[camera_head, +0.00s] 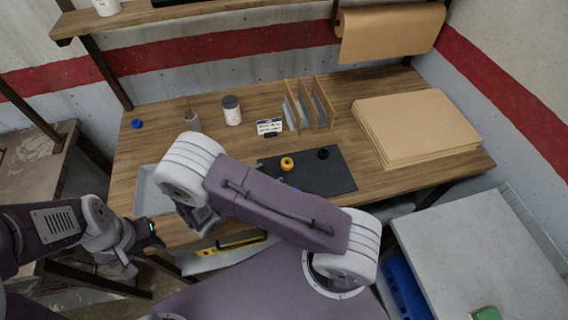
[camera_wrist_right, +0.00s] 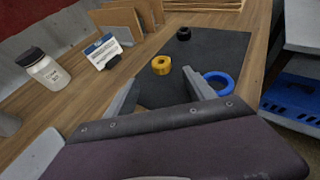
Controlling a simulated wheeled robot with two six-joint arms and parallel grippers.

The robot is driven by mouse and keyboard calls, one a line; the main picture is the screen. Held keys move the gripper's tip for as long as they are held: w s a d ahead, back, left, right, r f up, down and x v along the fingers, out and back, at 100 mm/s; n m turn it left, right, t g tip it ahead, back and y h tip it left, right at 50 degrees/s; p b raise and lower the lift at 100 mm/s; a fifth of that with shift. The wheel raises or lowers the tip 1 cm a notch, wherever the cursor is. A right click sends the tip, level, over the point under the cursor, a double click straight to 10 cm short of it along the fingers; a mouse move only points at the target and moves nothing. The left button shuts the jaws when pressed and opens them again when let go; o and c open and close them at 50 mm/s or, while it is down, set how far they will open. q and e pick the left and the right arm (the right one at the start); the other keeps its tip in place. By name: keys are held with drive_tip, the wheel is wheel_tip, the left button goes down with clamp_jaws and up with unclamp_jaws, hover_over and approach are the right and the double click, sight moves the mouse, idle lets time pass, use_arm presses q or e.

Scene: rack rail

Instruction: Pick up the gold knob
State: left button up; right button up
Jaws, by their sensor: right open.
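The gold knob (camera_head: 287,163) lies on a dark mat on the workbench. In the right wrist view the gold knob (camera_wrist_right: 161,65) is a ring with a central hole, just beyond my fingertips and between their lines. My right gripper (camera_wrist_right: 162,90) is open and empty, its two grey fingers apart over the near part of the mat. In the head view my right arm hides most of this gripper. My left gripper (camera_head: 143,250) hangs at the lower left, off the bench front, away from the knob; its jaw gap is unclear.
On the dark mat (camera_head: 335,175) a black knob (camera_head: 323,153) lies beyond the gold one. A blue ring (camera_wrist_right: 218,83) lies beside my right finger. A white jar (camera_head: 232,112), a card (camera_head: 269,127) and wooden dividers (camera_head: 320,103) stand behind. Cardboard sheets (camera_head: 415,125) lie right.

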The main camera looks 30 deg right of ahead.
sight(285, 164)
drive_tip(key=x, duration=0.3)
drive_tip(key=shift+d+p, duration=0.3)
drive_tip(key=shift+d, duration=0.1)
drive_tip(key=p+x, duration=0.1)
drive_tip(key=x, duration=0.3)
drive_tip(key=shift+w+d+f, duration=0.15)
drive_tip(key=shift+d, duration=0.2)
drive_tip(key=shift+w+d+f, duration=0.15)
drive_tip(key=shift+d+f, duration=0.05)
drive_tip(key=shift+d, duration=0.05)
drive_tip(key=shift+a, duration=0.1)
drive_tip(key=c, duration=0.5)
clamp_jaws()
